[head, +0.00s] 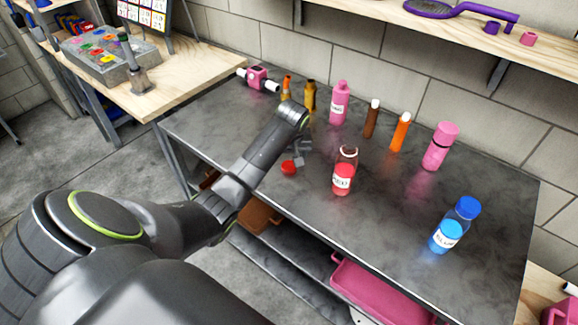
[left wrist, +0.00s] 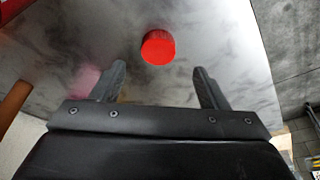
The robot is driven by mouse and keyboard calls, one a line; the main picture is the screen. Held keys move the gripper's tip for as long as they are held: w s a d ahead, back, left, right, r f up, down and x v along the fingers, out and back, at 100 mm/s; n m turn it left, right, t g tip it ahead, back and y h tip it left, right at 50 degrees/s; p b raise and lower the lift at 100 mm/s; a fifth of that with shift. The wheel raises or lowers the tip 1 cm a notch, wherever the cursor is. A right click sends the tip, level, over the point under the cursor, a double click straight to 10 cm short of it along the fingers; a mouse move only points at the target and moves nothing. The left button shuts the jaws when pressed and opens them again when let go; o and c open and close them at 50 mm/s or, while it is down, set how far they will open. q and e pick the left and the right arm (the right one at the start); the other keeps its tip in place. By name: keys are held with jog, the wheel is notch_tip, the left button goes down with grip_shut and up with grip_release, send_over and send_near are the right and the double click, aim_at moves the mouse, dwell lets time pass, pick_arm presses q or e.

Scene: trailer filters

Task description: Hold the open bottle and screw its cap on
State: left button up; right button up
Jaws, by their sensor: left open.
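The open bottle (head: 343,172) stands upright on the dark table. It is clear with red contents, a white label and a dark, capless neck. A red cap (head: 289,168) lies on the table to its left, apart from it. The cap also shows in the left wrist view (left wrist: 158,47), ahead of the fingers and roughly centred between them. My left gripper (head: 300,158) is just above and beside the cap, with its fingers apart and nothing between them; it also shows in the left wrist view (left wrist: 160,85). My right gripper is not in view.
A blue-capped bottle (head: 456,225) stands at the right. Pink bottles (head: 339,103) (head: 440,147), brown and orange bottles (head: 400,133) and a pink device (head: 257,78) line the back. A pink tray (head: 375,290) is on the lower shelf. The table's front middle is clear.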

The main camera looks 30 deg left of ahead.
aim_at(289, 166)
pick_arm(q)
jog(key=shift+x, duration=0.8)
jog(key=shift+p+x, duration=0.3)
jog(key=shift+x, duration=2.25)
jog(key=shift+w+d, duration=0.1)
jog(key=c, duration=1)
jog(key=shift+r, duration=0.15)
notch_tip(289, 166, up, 10)
jog(key=shift+f+b, duration=0.1)
jog(key=shift+b, duration=0.3)
